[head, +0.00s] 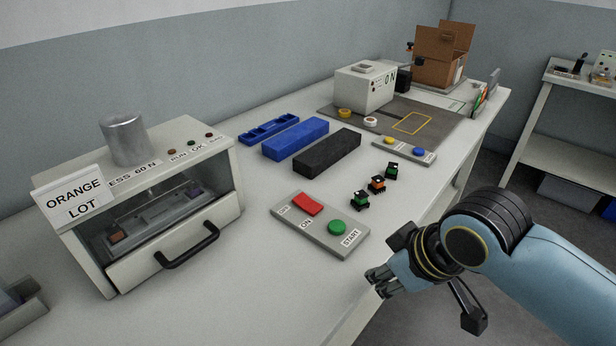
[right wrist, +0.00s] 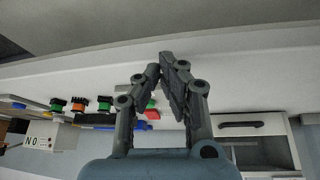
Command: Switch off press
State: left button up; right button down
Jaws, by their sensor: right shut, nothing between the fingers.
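The press (head: 150,195) stands at the left of the table in the head view, with a silver cylinder on top and a drawer with a black handle in front. Its grey control panel (head: 325,243) lies to its right. The panel carries a red rocker switch (head: 307,204) near OFF and ON labels and a green START button (head: 337,228). I cannot tell which side of the rocker is down. My right gripper (head: 374,281) is shut and empty near the table's front edge, apart from the panel. In the right wrist view its fingers (right wrist: 167,62) partly hide the panel. My left gripper is out of view.
An ORANGE LOT sign (head: 75,196) leans at the press. Several small connectors (head: 376,185) lie beyond the panel. Blue (head: 295,138) and black (head: 325,151) blocks, a white tester (head: 365,88) and a cardboard box (head: 440,55) stand farther back. The table between gripper and panel is clear.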

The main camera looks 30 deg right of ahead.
jog(key=w+r, duration=0.1)
jog(key=w, duration=0.1)
jog(key=w+r+t+y, duration=0.1)
jog(key=w+r, duration=0.1)
jog(key=w, duration=0.1)
jog(key=w+d+r+n+t+p, duration=0.1)
jog(key=w+r, duration=0.1)
jog(key=w, duration=0.1)
jog(key=shift+w+r, duration=0.1)
jog(key=shift+r, duration=0.05)
jog(key=w+d+r+t+y, duration=0.1)
jog(key=w+r+t+y, duration=0.1)
jog(key=w+r, duration=0.5)
jog(key=shift+w+d+n+t+p, duration=0.15)
jog(key=shift+n+t+p, duration=0.15)
jog(key=shift+n+p, duration=0.15)
jog(key=shift+f, duration=0.1)
send_over(306, 200)
jog(key=f, duration=0.6)
jog(key=shift+s, duration=0.2)
notch_tip(306, 200, down, 3)
jog(key=shift+r, duration=0.1)
jog(key=shift+w+f, duration=0.15)
jog(key=shift+f, duration=0.5)
